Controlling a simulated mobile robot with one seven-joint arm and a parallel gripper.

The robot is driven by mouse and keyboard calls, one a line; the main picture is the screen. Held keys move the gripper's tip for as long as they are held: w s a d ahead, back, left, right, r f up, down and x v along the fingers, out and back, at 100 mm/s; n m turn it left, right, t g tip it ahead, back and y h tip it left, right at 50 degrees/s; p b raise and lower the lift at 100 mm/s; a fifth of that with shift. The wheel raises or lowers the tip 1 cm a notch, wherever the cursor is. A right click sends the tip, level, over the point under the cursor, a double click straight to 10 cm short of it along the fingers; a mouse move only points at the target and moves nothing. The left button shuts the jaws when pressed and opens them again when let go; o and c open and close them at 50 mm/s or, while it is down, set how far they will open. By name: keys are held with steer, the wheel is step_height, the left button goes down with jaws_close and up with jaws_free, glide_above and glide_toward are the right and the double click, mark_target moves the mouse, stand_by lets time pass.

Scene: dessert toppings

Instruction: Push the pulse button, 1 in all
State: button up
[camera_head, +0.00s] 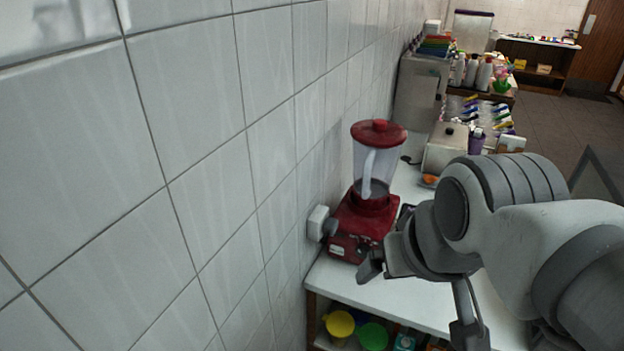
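A red blender (362,222) stands on the white counter against the tiled wall. It has a clear jar (378,165) and a red lid (378,130). The front face of its red base shows small dark and light marks; the pulse button cannot be told apart at this size. My gripper (372,268) is just in front of the base's lower right corner, with my arm coming in from the right. Whether it touches the blender cannot be told. Its fingers are partly hidden and their opening does not show.
A white socket with a plug (321,224) is on the wall left of the blender. A cream metal box (445,148) and an orange item (429,180) stand behind on the counter (400,296). Yellow and green bowls (340,323) sit on the shelf below. Bottles stand farther back.

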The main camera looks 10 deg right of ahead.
jaws_close()
stand_by(0.3)
stand_by(1.3)
